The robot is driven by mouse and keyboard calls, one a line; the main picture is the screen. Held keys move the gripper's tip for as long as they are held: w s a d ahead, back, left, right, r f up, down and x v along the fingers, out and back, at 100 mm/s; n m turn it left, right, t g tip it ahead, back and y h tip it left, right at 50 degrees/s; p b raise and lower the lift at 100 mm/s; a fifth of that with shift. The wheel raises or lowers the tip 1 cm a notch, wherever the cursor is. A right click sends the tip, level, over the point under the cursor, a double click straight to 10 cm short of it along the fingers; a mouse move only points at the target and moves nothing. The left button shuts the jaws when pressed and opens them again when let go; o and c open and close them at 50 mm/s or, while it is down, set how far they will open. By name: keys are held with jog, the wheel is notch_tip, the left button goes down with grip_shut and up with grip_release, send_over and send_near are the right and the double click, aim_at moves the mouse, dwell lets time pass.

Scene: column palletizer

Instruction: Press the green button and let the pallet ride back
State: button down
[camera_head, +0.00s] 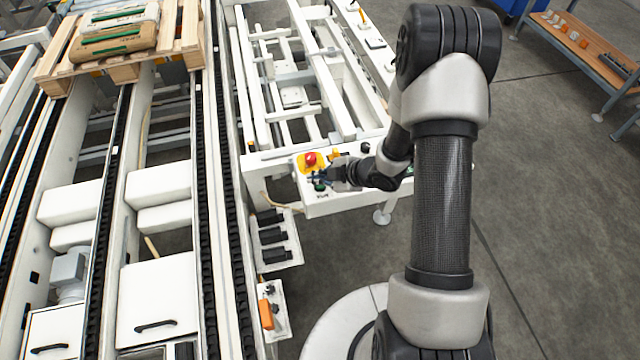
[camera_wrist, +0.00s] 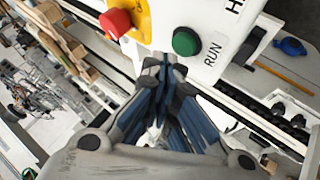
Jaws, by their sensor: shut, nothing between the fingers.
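The green button (camera_wrist: 186,41), next to the label RUN, sits on a white control panel (camera_wrist: 165,12) in the wrist view. In the head view the green button (camera_head: 320,187) is a small spot at the panel's left part, close to my gripper. My gripper (camera_head: 318,177) is shut and empty; in the wrist view its fingertips (camera_wrist: 165,62) point at the panel, just left of and below the green button. I cannot tell whether they touch the panel. The pallet (camera_head: 60,72), wooden with sacks on it, stands on the chain conveyor at the top left of the head view.
A red emergency button (camera_head: 310,158) on a yellow base is close to my gripper; it also shows in the wrist view (camera_wrist: 115,22). The conveyor's chain rails (camera_head: 205,200) run along the left. An orange-topped bench (camera_head: 585,45) stands at the top right. Floor on the right is clear.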

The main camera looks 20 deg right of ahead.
jog(key=shift+f, duration=0.15)
dwell(0.5)
jog(key=shift+f+b, duration=0.25)
jog(key=shift+b, duration=0.1)
